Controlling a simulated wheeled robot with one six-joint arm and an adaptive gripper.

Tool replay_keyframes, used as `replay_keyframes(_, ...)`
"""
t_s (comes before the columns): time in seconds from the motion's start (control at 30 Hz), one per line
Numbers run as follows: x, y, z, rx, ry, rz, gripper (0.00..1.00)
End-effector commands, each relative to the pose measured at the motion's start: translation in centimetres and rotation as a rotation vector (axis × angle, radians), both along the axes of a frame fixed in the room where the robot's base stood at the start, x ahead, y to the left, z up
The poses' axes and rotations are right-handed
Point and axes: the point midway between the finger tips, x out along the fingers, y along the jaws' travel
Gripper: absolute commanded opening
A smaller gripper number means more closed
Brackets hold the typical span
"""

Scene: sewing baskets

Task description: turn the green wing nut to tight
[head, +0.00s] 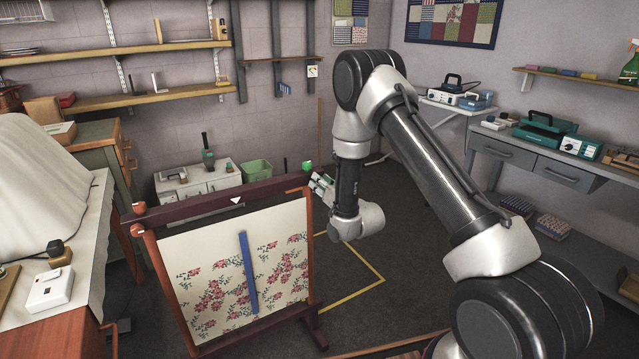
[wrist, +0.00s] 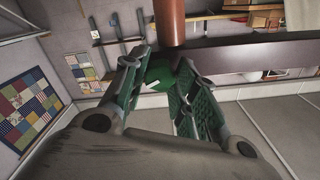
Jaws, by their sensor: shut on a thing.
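The green wing nut (head: 307,166) sits at the right end of the dark red top bar (head: 225,202) of a wooden frame with floral cloth (head: 215,285). My gripper (head: 322,182) is at that end of the bar. In the wrist view the green wing nut (wrist: 160,72) is between the two green-padded fingers of my gripper (wrist: 165,82), which are shut on it. A white mark shows on the nut. The fingers hide part of the nut, and I cannot tell how tight it is.
A blue strip (head: 248,272) lies against the cloth. An orange-red knob (head: 138,229) is at the frame's left end. A white cabinet (head: 198,182) and a green bin (head: 257,172) stand behind. Yellow tape (head: 365,262) marks open floor to the right.

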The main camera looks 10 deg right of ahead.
Motion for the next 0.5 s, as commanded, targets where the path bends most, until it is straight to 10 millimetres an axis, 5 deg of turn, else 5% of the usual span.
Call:
replay_keyframes(0.27, -0.01, -0.04, -0.01, 0.257, 0.084, -0.001, 0.12)
replay_keyframes(0.5, -0.02, -0.05, -0.01, 0.281, 0.092, -0.001, 0.12)
